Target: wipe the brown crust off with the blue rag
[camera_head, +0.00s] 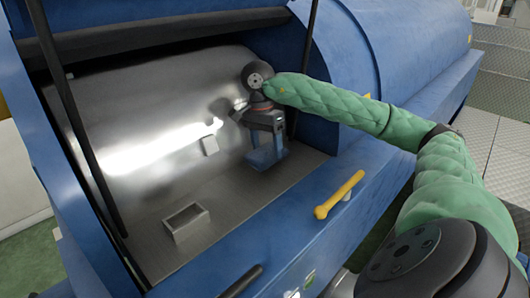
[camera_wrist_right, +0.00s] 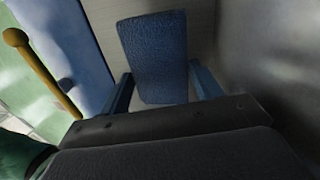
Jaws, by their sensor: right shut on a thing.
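My right gripper (camera_head: 266,150) reaches into the open blue machine and points down, near the right end of its metal trough. It is shut on the blue rag (camera_head: 262,157), which hangs just above or against the trough floor; I cannot tell if it touches. In the right wrist view the rag (camera_wrist_right: 155,60) stands out between the two blue fingers (camera_wrist_right: 165,88). I cannot make out the brown crust in either view; my gripper and the rag cover part of the metal. My left gripper is not in view.
The machine's blue front edge (camera_head: 300,228) carries a yellow handle (camera_head: 338,195). Dark struts flank the opening. The floor's middle is clear.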

